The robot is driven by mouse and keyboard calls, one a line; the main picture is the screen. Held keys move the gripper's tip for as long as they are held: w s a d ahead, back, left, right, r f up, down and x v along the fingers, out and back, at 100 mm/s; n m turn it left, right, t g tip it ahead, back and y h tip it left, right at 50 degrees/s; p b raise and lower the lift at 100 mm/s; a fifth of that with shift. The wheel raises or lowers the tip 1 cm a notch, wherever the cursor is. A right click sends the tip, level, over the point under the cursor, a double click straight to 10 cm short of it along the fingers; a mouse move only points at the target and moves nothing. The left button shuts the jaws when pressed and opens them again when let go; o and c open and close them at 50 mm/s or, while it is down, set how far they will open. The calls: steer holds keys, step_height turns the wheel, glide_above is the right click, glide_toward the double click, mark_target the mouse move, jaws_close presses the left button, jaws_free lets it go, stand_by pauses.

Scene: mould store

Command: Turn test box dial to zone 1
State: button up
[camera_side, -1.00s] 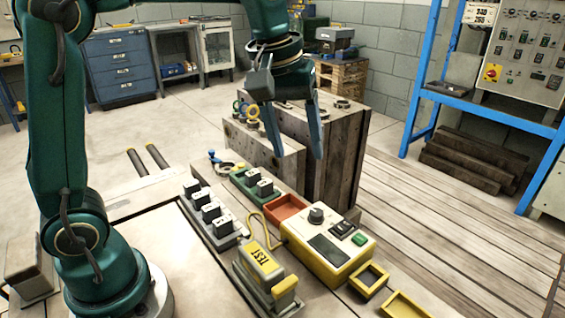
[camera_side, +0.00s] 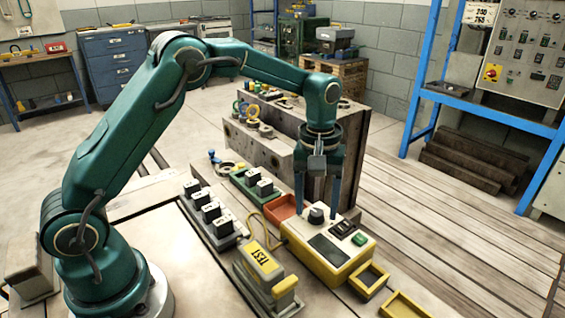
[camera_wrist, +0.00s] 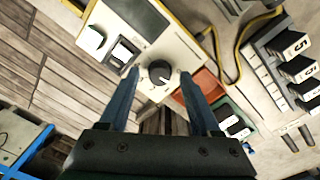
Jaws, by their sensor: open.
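The test box (camera_side: 328,252) is a yellow case with a cream top, a dark panel, dark switches and a green button. Its black dial (camera_side: 316,214) is a round knob near the box's far left corner. In the wrist view the dial (camera_wrist: 161,73) shows a pale pointer mark; I cannot read any zone numbers. My gripper (camera_side: 317,208) points down, fingers apart, just above or around the dial; contact is unclear. In the wrist view my gripper (camera_wrist: 160,77) has one blue finger on each side of the dial, with gaps between.
An orange tray (camera_side: 284,207) adjoins the box's far left side. A yellow TEST plug (camera_side: 264,264) on a cable stands at front left. Numbered black plugs (camera_side: 210,212) stand in a grey rack. Yellow square holders (camera_side: 369,280) lie at right. A large mould block (camera_side: 340,150) rises behind.

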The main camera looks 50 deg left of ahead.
steer(key=shift+f, duration=0.1)
jaws_close()
steer(key=shift+m, duration=0.3)
steer(key=m, duration=0.3)
steer(key=shift+m, duration=2.1)
jaws_free()
